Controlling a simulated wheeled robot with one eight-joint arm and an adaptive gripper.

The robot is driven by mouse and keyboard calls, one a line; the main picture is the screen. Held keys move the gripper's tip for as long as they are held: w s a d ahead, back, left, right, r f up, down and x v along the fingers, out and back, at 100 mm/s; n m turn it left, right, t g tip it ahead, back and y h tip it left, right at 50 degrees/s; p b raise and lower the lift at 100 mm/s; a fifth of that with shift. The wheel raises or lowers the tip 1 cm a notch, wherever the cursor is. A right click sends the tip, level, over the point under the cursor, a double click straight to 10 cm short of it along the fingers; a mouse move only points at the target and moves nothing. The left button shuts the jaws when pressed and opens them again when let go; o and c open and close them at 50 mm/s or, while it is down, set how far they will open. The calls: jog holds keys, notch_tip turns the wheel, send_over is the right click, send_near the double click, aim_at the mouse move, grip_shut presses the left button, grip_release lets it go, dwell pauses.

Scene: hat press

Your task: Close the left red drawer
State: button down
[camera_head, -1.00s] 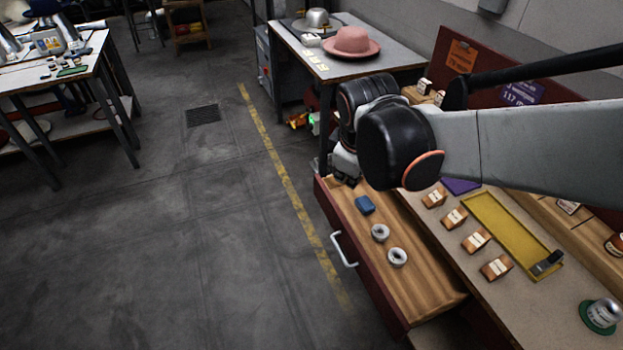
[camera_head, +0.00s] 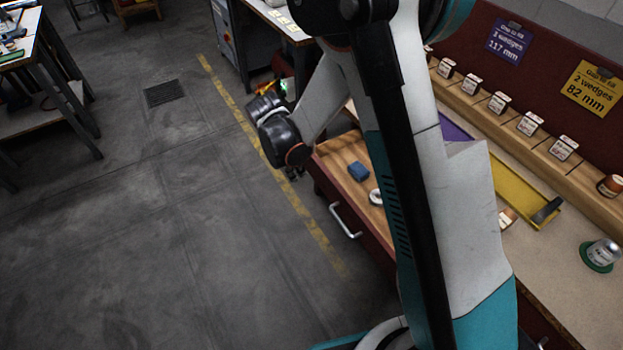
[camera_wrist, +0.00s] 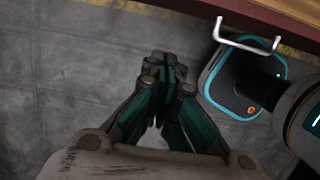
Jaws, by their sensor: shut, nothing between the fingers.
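The left red drawer (camera_head: 355,212) stands pulled out from the bench, with its dark red front and pale handle (camera_head: 345,222) facing the open floor. Inside it lie a blue block (camera_head: 358,171) and a grey ring (camera_head: 376,197); my arm hides much of the rest. In the wrist view the handle (camera_wrist: 247,40) and a strip of the drawer front (camera_wrist: 285,22) show at the upper right. My gripper (camera_wrist: 165,64) is shut and empty, over the floor outside the drawer front and apart from the handle. In the head view it is small and dark beneath my wrist.
The bench top holds a yellow tray (camera_head: 515,190) and a green-based can (camera_head: 600,255). Small labelled blocks line a wooden ledge (camera_head: 515,112) behind. Another table (camera_head: 290,35) stands beyond the drawer. The floor (camera_head: 200,240) left of the drawer is clear.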

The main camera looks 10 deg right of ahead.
jog(key=w+d+f+b, duration=0.2)
jog(key=d+f+b, duration=0.3)
jog(key=f, duration=0.4)
jog(key=shift+d+f, duration=0.4)
jog(key=shift+d, duration=0.15)
